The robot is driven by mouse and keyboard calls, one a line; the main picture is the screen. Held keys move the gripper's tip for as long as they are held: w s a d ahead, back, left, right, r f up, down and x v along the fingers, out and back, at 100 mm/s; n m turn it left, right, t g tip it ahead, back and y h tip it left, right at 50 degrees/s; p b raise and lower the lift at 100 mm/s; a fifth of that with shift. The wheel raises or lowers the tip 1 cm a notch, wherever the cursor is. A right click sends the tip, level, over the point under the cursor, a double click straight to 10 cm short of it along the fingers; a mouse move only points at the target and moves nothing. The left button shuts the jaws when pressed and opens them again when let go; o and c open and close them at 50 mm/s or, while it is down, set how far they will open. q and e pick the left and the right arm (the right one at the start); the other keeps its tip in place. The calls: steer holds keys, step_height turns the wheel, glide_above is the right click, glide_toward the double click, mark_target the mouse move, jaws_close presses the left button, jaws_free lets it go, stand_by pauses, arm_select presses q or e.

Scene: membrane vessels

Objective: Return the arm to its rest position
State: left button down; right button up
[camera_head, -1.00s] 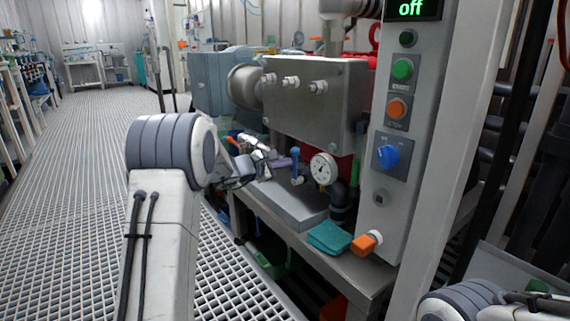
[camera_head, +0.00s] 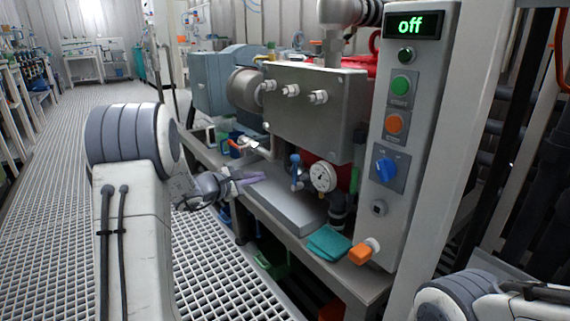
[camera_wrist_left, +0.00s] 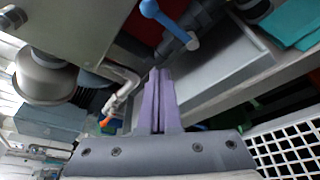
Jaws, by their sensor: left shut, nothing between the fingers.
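My left arm (camera_head: 135,215) rises at the left of the head view. Its gripper (camera_head: 262,177) is in front of the bench edge, with its purple fingers pointing right toward the pump equipment. In the left wrist view the two purple fingers (camera_wrist_left: 160,75) lie together, shut with nothing between them. The gripper looks apart from the equipment. Part of my right arm (camera_head: 460,300) shows at the bottom right corner; its gripper is out of view.
A steel bench (camera_head: 345,272) carries a pump block (camera_head: 315,110), a pressure gauge (camera_head: 323,177), a blue-handled valve (camera_head: 295,165) and a folded teal cloth (camera_head: 328,242). A control panel (camera_head: 405,150) reading "off" stands at right. Open grating floor (camera_head: 215,265) lies left of the bench.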

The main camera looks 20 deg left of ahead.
arm_select(q)
steer(key=s+d+r+m+g+h+p, duration=0.25)
steer(key=s+d+m, duration=0.2)
steer(key=d, duration=0.45)
steer(key=s+d+r+m+g+h+p, duration=0.15)
steer(key=s+d+m+g, duration=0.3)
steer(key=d, duration=0.55)
steer(key=s+d+r+m+g+h+p, duration=0.1)
steer(key=s+d+m+g+p, duration=0.2)
steer(key=s+d, duration=0.45)
steer(key=s+d+r+m+g+y+p, duration=0.2)
steer(key=s+d+m+g+y+p, duration=0.15)
steer(key=s+m, duration=0.55)
steer(key=s+d+r+m+g+y+p, duration=0.1)
steer(key=s+d+m+g+y+p, duration=0.2)
steer(key=s, duration=0.9)
steer(key=s+a+r+m+t+y+p, duration=0.2)
steer(key=s+a+m+y+p, duration=0.15)
steer(key=m, duration=0.25)
step_height(320, 180, up, 37)
steer(key=a+p, duration=0.1)
steer(key=p, duration=3.6)
steer(key=shift+r+h, duration=0.2)
steer(key=shift+h, duration=0.2)
steer(key=shift+d, duration=0.1)
